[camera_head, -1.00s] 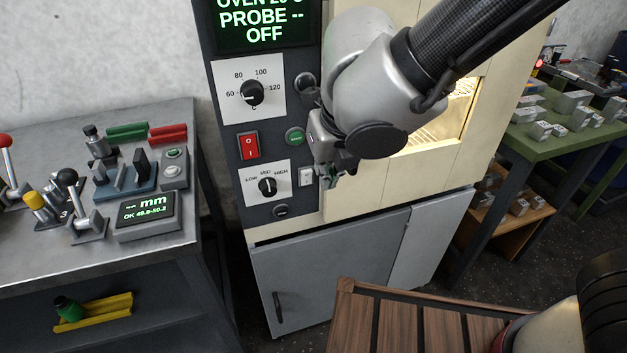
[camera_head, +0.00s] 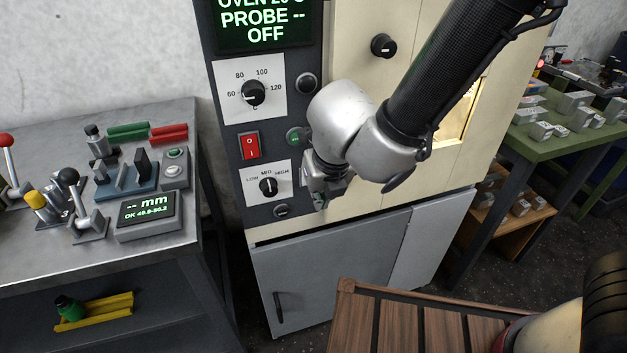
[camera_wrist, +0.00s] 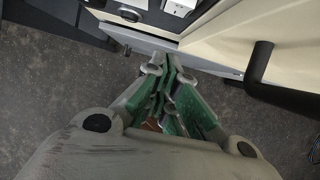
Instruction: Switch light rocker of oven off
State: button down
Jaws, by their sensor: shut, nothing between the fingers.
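The oven (camera_head: 262,205) has a dark control panel on its left side. The small white rocker low on the panel is mostly hidden behind my gripper in the head view; a white switch plate (camera_wrist: 180,5) shows at the top edge of the wrist view. The oven window (camera_head: 455,115) glows with warm light. My gripper (camera_head: 321,202) is shut and empty, in front of the panel's lower right edge. In the wrist view its green-padded fingers (camera_wrist: 168,70) are together, below the white plate in the picture and apart from it.
A red rocker (camera_head: 249,146), a temperature dial (camera_head: 253,93) and a LOW-MID-HIGH knob (camera_head: 268,187) are on the panel. A metal bench (camera_head: 60,250) with levers stands left. A wooden slatted top (camera_head: 400,330) is in front. A black handle (camera_wrist: 262,65) juts out nearby.

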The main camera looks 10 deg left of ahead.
jog(key=w+a, duration=0.2)
jog(key=w, duration=0.1)
jog(key=shift+w, duration=0.25)
jog(key=shift+w+a+r, duration=0.2)
jog(key=shift+w+r, duration=0.05)
jog(key=shift+w, duration=0.05)
dwell(0.3)
jog(key=shift+r, duration=0.75)
